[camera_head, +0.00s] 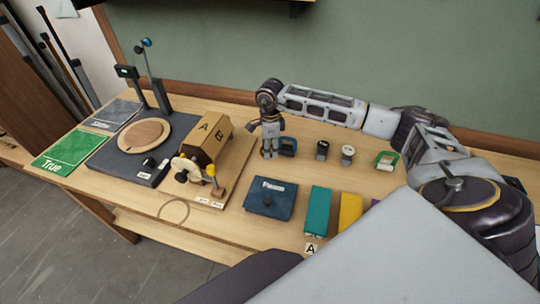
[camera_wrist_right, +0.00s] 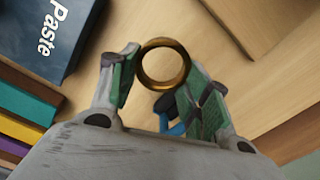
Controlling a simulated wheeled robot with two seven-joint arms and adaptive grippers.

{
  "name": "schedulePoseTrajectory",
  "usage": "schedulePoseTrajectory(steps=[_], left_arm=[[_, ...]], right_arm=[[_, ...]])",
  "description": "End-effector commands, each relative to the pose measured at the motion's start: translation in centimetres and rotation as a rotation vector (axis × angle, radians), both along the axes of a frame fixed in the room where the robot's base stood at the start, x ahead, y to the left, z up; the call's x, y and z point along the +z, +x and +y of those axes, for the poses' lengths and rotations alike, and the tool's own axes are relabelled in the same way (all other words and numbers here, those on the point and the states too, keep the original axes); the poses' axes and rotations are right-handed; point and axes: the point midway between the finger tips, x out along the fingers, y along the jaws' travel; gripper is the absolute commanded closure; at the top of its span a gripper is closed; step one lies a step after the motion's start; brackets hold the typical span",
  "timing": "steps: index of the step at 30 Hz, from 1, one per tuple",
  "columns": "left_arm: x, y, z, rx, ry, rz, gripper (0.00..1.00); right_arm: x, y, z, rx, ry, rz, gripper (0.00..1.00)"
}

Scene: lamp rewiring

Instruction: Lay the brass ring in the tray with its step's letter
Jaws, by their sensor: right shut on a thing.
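My right gripper (camera_head: 270,152) is in the head view over the middle of the table, pointing down. In the right wrist view, my right gripper (camera_wrist_right: 160,78) is shut on the brass ring (camera_wrist_right: 164,85), held between the green fingertip pads. The ring is too small to make out in the head view. Teal (camera_head: 318,208), yellow (camera_head: 350,211) and purple coloured pieces, possibly the trays, lie in a row at the front right. A card with the letter A (camera_head: 311,248) is in front of the teal one. My left gripper is not in view.
A blue box marked Paste (camera_head: 271,198) stands left of the teal piece. A green True card (camera_head: 68,152) lies far left.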

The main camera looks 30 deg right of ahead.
Motion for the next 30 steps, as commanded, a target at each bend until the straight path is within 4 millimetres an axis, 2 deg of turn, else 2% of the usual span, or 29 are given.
schedulePoseTrajectory(steps=[6,10,30], left_arm=[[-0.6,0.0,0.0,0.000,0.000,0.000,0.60],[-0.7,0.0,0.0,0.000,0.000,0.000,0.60],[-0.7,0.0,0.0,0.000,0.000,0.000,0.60]], right_arm=[[2.8,0.1,0.0,0.000,0.000,-0.002,0.78],[3.6,0.0,0.0,0.000,0.000,0.001,0.78],[4.0,0.0,0.0,0.000,0.000,0.001,0.78]])
